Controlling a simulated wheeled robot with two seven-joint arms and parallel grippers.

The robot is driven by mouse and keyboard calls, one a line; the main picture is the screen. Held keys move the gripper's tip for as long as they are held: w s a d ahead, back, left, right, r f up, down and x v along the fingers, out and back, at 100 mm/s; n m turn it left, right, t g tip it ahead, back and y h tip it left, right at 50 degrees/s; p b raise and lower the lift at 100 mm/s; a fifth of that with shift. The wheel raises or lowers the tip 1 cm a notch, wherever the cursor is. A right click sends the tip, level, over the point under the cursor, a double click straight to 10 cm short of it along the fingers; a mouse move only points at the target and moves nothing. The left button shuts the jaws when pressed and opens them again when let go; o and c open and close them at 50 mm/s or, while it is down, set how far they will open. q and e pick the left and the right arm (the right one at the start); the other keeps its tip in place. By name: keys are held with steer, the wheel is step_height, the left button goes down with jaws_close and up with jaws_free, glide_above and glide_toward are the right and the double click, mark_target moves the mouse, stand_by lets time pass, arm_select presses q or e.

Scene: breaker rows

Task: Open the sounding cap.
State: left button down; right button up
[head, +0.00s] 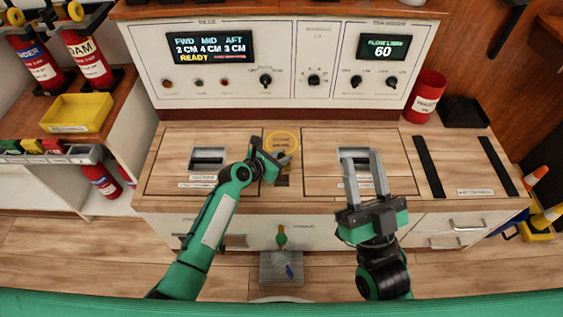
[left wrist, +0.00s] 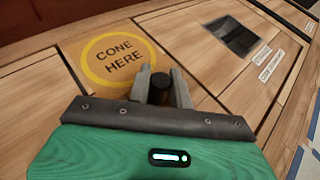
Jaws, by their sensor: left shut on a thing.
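My left gripper (head: 280,158) is low over the middle of the wooden counter, just in front of the yellow ring mark. In the left wrist view my left gripper (left wrist: 162,75) is shut on a small dark round cap (left wrist: 160,88), which I take for the sounding cap. The cap's lower part is hidden by the gripper body, and I cannot tell how far it is turned or raised. In the head view the cap is hidden by the gripper. My right gripper (head: 361,160) is open and empty, with its fingers apart over the right recessed handle.
The yellow ring mark reading CONE HERE (left wrist: 120,58) lies beside the cap. A left recessed handle (head: 207,158) is in the counter. Behind stands the panel with a display (head: 210,48) reading READY. A red bin (head: 425,97) stands at the right.

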arm_select(q)
steer(key=shift+w, duration=0.2)
steer(key=c, duration=1.3)
jaws_free()
steer(key=shift+o, duration=0.2)
